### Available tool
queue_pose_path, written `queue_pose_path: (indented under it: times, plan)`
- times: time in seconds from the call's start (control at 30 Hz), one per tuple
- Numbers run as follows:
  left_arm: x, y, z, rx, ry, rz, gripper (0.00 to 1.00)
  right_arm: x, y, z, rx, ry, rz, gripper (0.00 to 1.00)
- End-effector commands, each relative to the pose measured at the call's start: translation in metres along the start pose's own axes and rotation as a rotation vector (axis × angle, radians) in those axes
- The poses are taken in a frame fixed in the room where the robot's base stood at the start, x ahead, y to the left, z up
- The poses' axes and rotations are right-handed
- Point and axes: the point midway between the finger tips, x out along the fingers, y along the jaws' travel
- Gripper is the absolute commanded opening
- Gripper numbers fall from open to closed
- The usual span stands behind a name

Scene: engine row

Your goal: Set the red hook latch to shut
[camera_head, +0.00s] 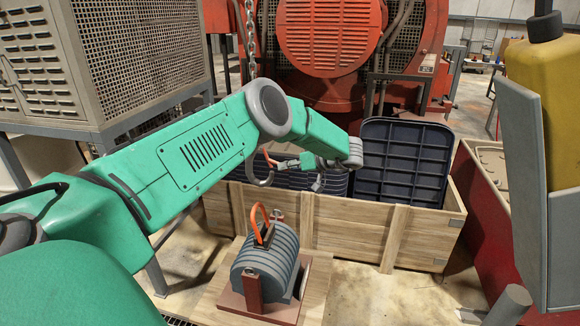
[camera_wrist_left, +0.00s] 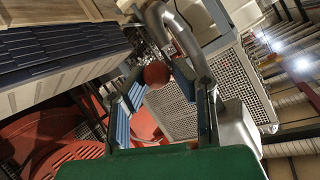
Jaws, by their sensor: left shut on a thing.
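My left arm reaches in from the left and bends back at the wrist. My left gripper (camera_head: 288,164) points left above the wooden crate's near left part. A small red piece (camera_head: 268,157) and a grey curved bar (camera_head: 260,180) show at its fingertips. In the left wrist view, the gripper (camera_wrist_left: 155,88) has its two blue-grey fingers on either side of a red ball-like end (camera_wrist_left: 156,75), with the grey curved bar beside it. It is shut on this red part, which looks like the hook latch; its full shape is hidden. My right gripper is not in view.
An open wooden crate (camera_head: 340,230) holds dark ribbed panels (camera_head: 405,160). A perforated cabinet (camera_head: 140,50) stands left, and a yellow cylinder (camera_head: 548,85) with grey plates stands close at right.

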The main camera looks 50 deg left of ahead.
Motion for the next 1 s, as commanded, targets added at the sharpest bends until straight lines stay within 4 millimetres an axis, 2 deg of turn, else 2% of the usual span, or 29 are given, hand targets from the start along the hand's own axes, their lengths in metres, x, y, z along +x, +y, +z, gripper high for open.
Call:
queue_pose_path:
  times: [0.07, 0.1, 0.13, 0.17, 0.53, 1.0]
  plan:
    - [0.007, 0.000, 0.007, 0.007, -0.011, -0.002, 0.00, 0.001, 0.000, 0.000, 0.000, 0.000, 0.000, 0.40]
    - [0.007, 0.000, 0.007, 0.007, -0.012, -0.002, 0.29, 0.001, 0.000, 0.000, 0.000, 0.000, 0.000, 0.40]
    - [0.007, 0.000, 0.007, 0.007, -0.012, -0.003, 0.40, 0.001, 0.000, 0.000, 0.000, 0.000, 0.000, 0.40]
    - [0.007, 0.000, 0.007, 0.007, -0.011, -0.003, 0.43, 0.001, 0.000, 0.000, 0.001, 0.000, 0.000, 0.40]
    - [-0.010, -0.003, 0.003, 0.001, 0.001, -0.001, 0.43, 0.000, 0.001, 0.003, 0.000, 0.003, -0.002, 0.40]
    - [-0.091, 0.003, 0.004, 0.004, -0.009, 0.000, 0.43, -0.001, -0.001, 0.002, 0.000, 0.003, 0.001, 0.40]
